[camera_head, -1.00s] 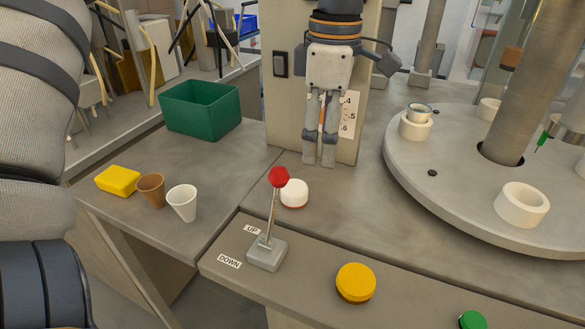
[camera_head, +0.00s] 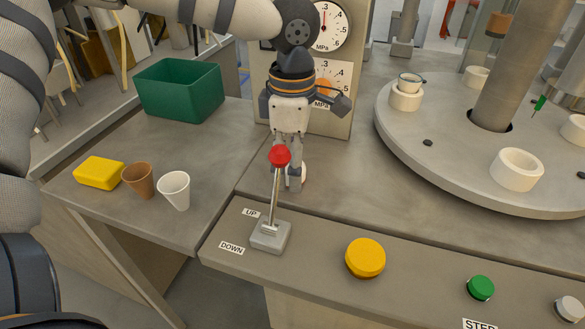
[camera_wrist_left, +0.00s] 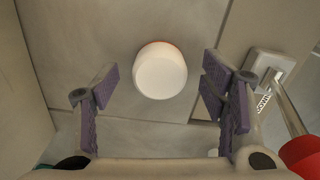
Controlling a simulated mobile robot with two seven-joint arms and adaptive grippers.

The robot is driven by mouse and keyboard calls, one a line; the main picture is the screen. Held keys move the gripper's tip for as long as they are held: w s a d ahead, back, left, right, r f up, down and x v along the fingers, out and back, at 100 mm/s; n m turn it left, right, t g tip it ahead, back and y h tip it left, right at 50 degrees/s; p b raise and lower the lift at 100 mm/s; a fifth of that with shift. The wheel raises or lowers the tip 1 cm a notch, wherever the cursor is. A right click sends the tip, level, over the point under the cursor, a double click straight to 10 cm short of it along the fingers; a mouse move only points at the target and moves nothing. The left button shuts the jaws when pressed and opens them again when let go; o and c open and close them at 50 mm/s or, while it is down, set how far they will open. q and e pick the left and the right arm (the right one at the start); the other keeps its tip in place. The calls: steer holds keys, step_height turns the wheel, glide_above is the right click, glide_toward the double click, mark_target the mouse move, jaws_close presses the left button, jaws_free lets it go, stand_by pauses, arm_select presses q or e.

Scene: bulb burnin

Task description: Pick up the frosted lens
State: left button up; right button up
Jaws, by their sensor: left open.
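The frosted lens is a small white dome with a thin red edge. In the left wrist view the frosted lens (camera_wrist_left: 160,72) lies on the grey bench between and a little beyond my fingertips, apart from both. In the head view it is mostly hidden behind my left gripper (camera_head: 291,183), with only a sliver of white showing. My left gripper points down above the lens, open and empty. Its purple-padded fingers show on either side in the left wrist view. My right gripper is not in view.
A lever with a red knob (camera_head: 279,156) stands close in front of my left gripper. A gauge panel (camera_head: 338,118) rises behind it. Two cups, brown (camera_head: 138,180) and white (camera_head: 174,190), a yellow block (camera_head: 99,173) and a green bin (camera_head: 180,90) are left. A turntable (camera_head: 445,150) is right.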

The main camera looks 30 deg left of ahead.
arm_select(q)
steer(key=shift+f, duration=0.3)
steer(key=c, duration=0.8)
steer(key=shift+c, duration=0.2)
steer(key=shift+r, duration=0.1)
